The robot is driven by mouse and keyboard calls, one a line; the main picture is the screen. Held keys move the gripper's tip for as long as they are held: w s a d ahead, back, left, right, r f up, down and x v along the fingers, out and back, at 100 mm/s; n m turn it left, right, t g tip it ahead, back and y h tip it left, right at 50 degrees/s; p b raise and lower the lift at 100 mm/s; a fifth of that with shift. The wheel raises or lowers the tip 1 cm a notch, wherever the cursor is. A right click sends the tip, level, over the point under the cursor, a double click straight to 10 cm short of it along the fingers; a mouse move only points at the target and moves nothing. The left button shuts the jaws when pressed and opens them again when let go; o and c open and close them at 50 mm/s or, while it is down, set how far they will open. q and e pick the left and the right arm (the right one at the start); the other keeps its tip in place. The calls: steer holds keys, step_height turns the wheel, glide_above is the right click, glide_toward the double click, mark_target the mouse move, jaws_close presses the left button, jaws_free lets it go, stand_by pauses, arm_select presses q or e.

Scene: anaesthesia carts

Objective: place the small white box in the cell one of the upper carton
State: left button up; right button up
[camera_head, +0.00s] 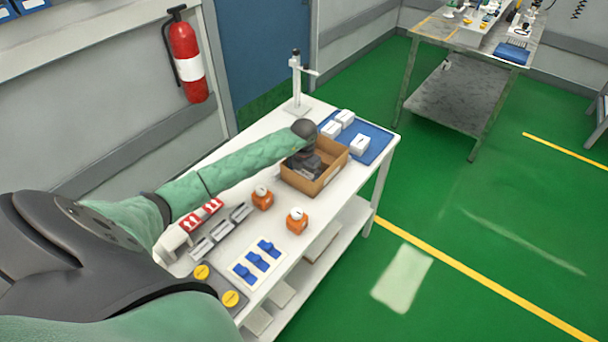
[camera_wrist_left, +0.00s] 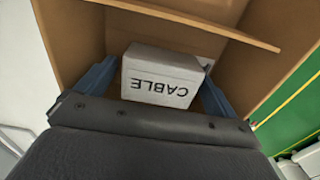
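A small white box marked CABLE (camera_wrist_left: 160,79) lies between the two blue fingers of my left gripper (camera_wrist_left: 160,82) in the left wrist view, inside an open brown carton (camera_wrist_left: 72,30). A cardboard divider (camera_wrist_left: 190,21) crosses the carton beyond the box. The fingertips are close to the box's sides; whether they press on it cannot be told. In the head view my left gripper (camera_head: 304,163) reaches down into the carton (camera_head: 322,182) on the white cart's top, and the box inside is hidden. My right gripper is not in view.
A blue mat (camera_head: 378,143) with several white boxes (camera_head: 360,145) lies behind the carton. A white stand (camera_head: 296,85) is at the back. Two orange blocks (camera_head: 297,221), grey items (camera_head: 211,247) and a panel with blue parts (camera_head: 256,261) are in front. The cart has a lower shelf (camera_head: 348,228).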

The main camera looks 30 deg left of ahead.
mark_target(304, 173)
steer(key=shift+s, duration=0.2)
arm_select(q)
steer(key=shift+r, duration=0.2)
step_height(304, 173, up, 12)
steer(key=p, duration=0.4)
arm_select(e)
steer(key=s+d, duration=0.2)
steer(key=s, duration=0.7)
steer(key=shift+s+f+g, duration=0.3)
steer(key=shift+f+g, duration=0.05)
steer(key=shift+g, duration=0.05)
arm_select(q)
steer(key=shift+f, duration=0.2)
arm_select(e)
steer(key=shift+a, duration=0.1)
